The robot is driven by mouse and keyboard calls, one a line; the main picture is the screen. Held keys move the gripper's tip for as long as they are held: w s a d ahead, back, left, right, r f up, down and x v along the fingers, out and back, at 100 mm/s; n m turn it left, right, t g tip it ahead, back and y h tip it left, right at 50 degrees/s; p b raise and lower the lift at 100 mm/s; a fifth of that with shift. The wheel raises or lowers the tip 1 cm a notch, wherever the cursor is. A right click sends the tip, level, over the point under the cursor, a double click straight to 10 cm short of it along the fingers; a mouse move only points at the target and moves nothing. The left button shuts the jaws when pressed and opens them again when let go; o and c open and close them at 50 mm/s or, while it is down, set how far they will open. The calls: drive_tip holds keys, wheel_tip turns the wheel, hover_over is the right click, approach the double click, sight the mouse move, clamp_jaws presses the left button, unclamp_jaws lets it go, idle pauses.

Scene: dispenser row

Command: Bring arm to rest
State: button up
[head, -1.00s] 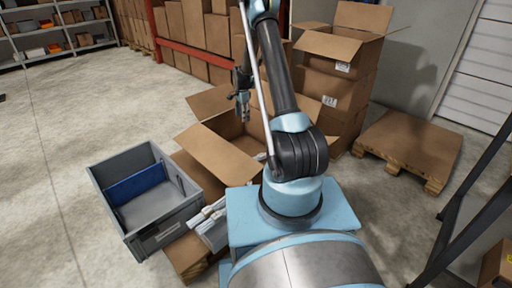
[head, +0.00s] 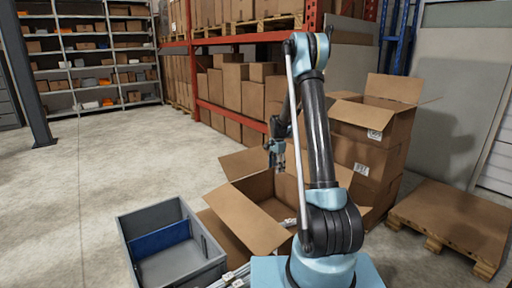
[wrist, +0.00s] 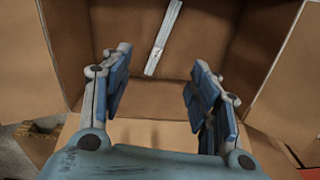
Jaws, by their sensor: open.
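My gripper (head: 276,160) hangs above the open cardboard box (head: 262,228) in the head view. In the wrist view its two blue-padded fingers (wrist: 158,92) are spread apart with nothing between them. The inside of the box (wrist: 205,40) fills most of the wrist view. A thin light-grey packet (wrist: 164,38) lies inside the box, beyond the fingertips and apart from them. My arm is bent, rising from its base and reaching down toward the box.
A grey tote (head: 172,250) with a blue panel inside stands left of the box. Stacked cartons (head: 370,150) stand behind my arm at the right. A wooden pallet (head: 450,222) lies far right. Racks of boxes (head: 235,90) line the back. The floor (head: 90,200) at left is clear.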

drive_tip(key=s+d+r+n+t, duration=0.1)
drive_tip(key=s+d+r+n, duration=0.15)
drive_tip(key=s+r, duration=0.85)
drive_tip(key=s+d+r+n, duration=0.2)
drive_tip(key=s+r+n, duration=0.35)
drive_tip(key=s, duration=0.85)
drive_tip(key=s+d+f+n, duration=0.1)
drive_tip(key=s+f+n, duration=0.1)
drive_tip(key=s, duration=1)
drive_tip(key=s+d+f+n+t, duration=0.1)
drive_tip(key=s+f+n, duration=0.1)
drive_tip(key=s, duration=1)
drive_tip(key=shift+s+f+n, duration=0.3)
drive_tip(key=shift+s+f, duration=0.1)
drive_tip(key=shift+f, duration=0.05)
drive_tip(key=shift+w+f, duration=0.2)
drive_tip(key=shift+w, duration=0.25)
